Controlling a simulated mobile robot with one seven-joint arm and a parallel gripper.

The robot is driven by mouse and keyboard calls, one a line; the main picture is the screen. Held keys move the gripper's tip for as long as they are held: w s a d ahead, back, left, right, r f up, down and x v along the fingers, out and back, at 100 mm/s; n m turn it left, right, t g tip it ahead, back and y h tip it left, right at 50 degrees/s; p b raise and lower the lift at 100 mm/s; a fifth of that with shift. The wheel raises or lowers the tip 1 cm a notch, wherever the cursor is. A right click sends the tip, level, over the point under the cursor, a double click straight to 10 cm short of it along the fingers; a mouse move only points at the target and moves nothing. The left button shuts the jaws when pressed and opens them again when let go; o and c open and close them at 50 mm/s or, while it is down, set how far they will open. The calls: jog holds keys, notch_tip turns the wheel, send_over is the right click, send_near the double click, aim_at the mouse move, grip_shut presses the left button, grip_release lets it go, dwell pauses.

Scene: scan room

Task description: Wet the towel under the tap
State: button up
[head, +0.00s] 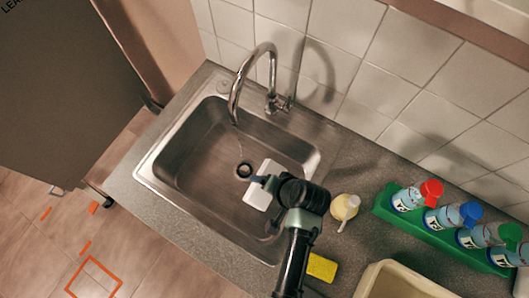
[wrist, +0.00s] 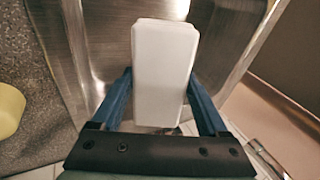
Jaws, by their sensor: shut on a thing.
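The white folded towel (head: 257,195) is a block-like bundle over the right part of the sink basin. It fills the middle of the wrist view (wrist: 165,70). My gripper (head: 264,181) is shut on it, with a blue finger on each side in the wrist view (wrist: 161,84). The chrome tap (head: 262,48) arches over the basin from the back rim. A thin line hangs from its spout towards the drain (head: 244,169), looking like a fine water stream. The towel is to the right of this line, apart from it. Whether the towel is wet cannot be told.
The steel sink (head: 178,172) sits in a grey counter. To the right are a cream dispenser bottle (head: 345,206), a yellow sponge (head: 321,267), a beige bin (head: 392,277) and a green rack (head: 383,207) of several capped bottles. A tiled wall (head: 345,25) stands behind. The basin's left side is clear.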

jog(key=shift+w, duration=0.1)
jog(key=shift+a+b, duration=0.3)
jog(key=shift+b, duration=0.05)
jog(key=shift+w+a, duration=0.2)
jog(key=shift+w+a+f+b, duration=0.2)
jog(key=shift+w+a+b, duration=0.2)
jog(key=shift+w+b, duration=0.15)
jog(key=shift+w+a+f+b, duration=0.2)
jog(key=shift+w+a+b, duration=0.2)
jog(key=shift+w, duration=0.2)
jog(key=w+a+f+b, duration=0.1)
jog(key=w+a+b, duration=0.4)
jog(key=w+a, duration=0.1)
jog(key=shift+w+a+f, duration=0.15)
jog(key=shift+w+f, duration=0.15)
jog(key=shift+w, duration=0.45)
jog(key=shift+s, duration=0.1)
